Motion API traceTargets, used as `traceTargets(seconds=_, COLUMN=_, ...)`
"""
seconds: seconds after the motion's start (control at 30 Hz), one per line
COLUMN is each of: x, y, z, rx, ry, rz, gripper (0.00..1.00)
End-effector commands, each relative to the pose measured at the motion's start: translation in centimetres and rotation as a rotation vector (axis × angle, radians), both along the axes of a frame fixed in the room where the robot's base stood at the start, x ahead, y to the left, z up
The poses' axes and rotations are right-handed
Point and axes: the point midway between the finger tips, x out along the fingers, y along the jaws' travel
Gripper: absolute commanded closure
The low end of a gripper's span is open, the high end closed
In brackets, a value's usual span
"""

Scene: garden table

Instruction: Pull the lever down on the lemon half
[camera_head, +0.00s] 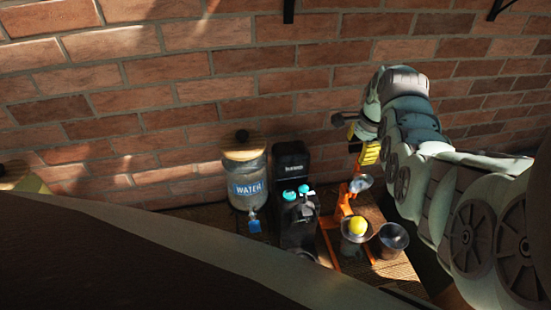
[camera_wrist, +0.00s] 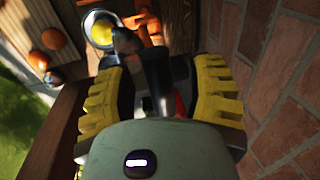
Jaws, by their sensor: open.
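The orange lemon press (camera_head: 328,222) stands on the wooden table beside the black machine. A yellow lemon half (camera_head: 357,227) sits in its lower metal cup, and the press's upper metal cup (camera_head: 361,183) is raised above it. The lemon half also shows at the top of the wrist view (camera_wrist: 101,33). My gripper (camera_head: 361,142) is open, high above the press near the brick wall. A dark grey handle, seemingly the lever (camera_head: 345,119), sticks out left of it. In the wrist view a dark bar lies between the yellow finger pads; I cannot tell whether they touch it.
A water dispenser (camera_head: 244,177) with a wooden lid and the black machine (camera_head: 291,164) stand left of the press. A dark metal bowl (camera_head: 393,238) is right of the lemon half. The brick wall (camera_wrist: 287,65) is close on the right. Oranges (camera_wrist: 53,38) lie at upper left.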

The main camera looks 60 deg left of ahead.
Motion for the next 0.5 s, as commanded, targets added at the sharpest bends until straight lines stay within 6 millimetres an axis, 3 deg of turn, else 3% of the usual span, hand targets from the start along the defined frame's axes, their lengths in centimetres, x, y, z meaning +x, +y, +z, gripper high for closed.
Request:
traceTargets(seconds=0.33, x=-0.13, y=0.15, z=-0.19, rx=0.001, ry=-0.001, rz=0.004, gripper=0.47)
traceTargets(seconds=0.37, x=-0.13, y=0.15, z=-0.19, rx=0.001, ry=-0.001, rz=0.004, gripper=0.43)
traceTargets(seconds=0.5, x=-0.12, y=0.13, z=-0.18, rx=0.001, ry=-0.001, rz=0.003, gripper=0.57)
